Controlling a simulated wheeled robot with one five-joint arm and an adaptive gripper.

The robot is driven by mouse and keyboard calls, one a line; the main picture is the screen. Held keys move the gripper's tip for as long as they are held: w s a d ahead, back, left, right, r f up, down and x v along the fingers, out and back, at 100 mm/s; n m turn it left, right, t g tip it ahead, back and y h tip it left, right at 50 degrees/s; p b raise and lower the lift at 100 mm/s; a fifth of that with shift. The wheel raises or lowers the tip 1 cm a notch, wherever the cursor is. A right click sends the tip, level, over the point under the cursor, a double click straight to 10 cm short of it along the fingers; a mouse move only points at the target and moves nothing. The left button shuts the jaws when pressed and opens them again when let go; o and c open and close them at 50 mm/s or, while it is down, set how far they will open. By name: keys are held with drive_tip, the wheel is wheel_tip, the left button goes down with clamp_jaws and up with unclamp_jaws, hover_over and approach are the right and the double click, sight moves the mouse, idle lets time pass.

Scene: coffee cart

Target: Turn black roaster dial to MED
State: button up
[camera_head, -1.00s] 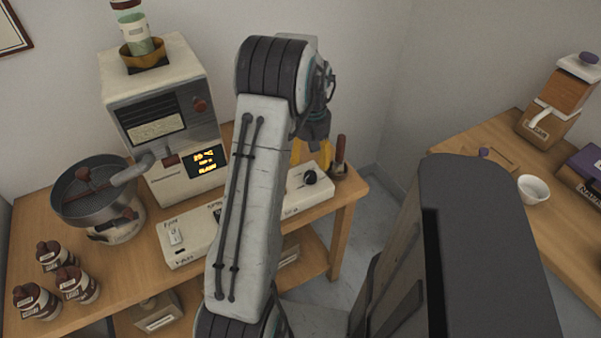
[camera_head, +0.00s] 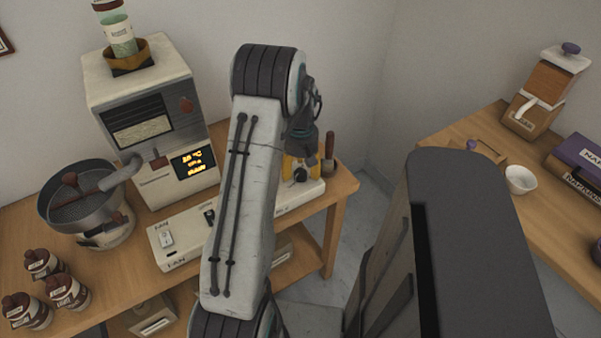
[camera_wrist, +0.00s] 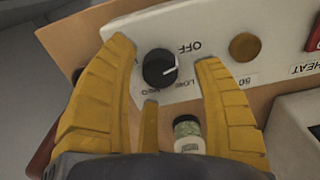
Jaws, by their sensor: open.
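The black dial (camera_wrist: 157,68) sits on the white panel of the control box, with a white pointer line facing right in the wrist view. OFF is printed above right of it, and smaller labels, LOW and apparently MED, lie below it. My gripper (camera_wrist: 164,52) is open, with one yellow finger on each side of the dial and visible gaps between them. I cannot tell how deep the fingertips reach. In the head view the dial (camera_head: 300,175) is partly hidden by my gripper, at the right end of the box (camera_head: 298,196).
A round brown-yellow button (camera_wrist: 243,46) and a red switch (camera_wrist: 314,38) lie to the right in the wrist view. The roaster (camera_head: 150,125) with its lit display stands behind the box. Several brown jars (camera_head: 66,292) stand at left.

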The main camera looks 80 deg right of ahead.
drive_tip(key=shift+f, duration=0.8)
clamp_jaws()
